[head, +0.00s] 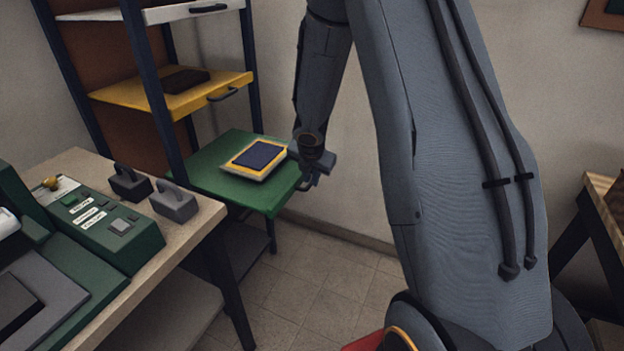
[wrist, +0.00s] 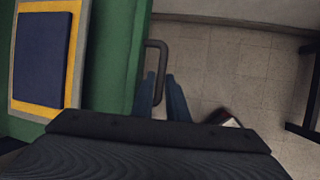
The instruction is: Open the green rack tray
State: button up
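The green rack tray (head: 215,186) is the lowest visible tray of the rack and sticks out well beyond the trays above it. A yellow-framed dark blue item (head: 257,157) lies on it. The tray also fills the left of the wrist view (wrist: 112,70), with its dark loop handle (wrist: 156,43) on its right edge. My gripper (head: 303,183) is at the tray's front edge. In the wrist view its two blue fingers (wrist: 160,88) stand on either side of the handle bar and appear shut on it. Part of the handle is hidden by my gripper.
A yellow tray (head: 150,93) and a white tray (head: 160,14) sit higher in the rack. A table (head: 205,222) with a green control box (head: 110,225) stands at the left front. Tiled floor (head: 310,285) is clear in front of the tray. Another table (head: 598,187) is at the right.

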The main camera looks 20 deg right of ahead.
jog(key=o, duration=0.3)
jog(key=shift+a+r, duration=0.1)
jog(key=shift+r, duration=0.05)
jog(key=shift+s, duration=0.1)
jog(key=p+v, duration=0.3)
jog(key=v, duration=0.4)
jog(key=shift+s+a+r, duration=0.1)
jog(key=shift+s+r, duration=0.05)
jog(key=shift+r, duration=0.15)
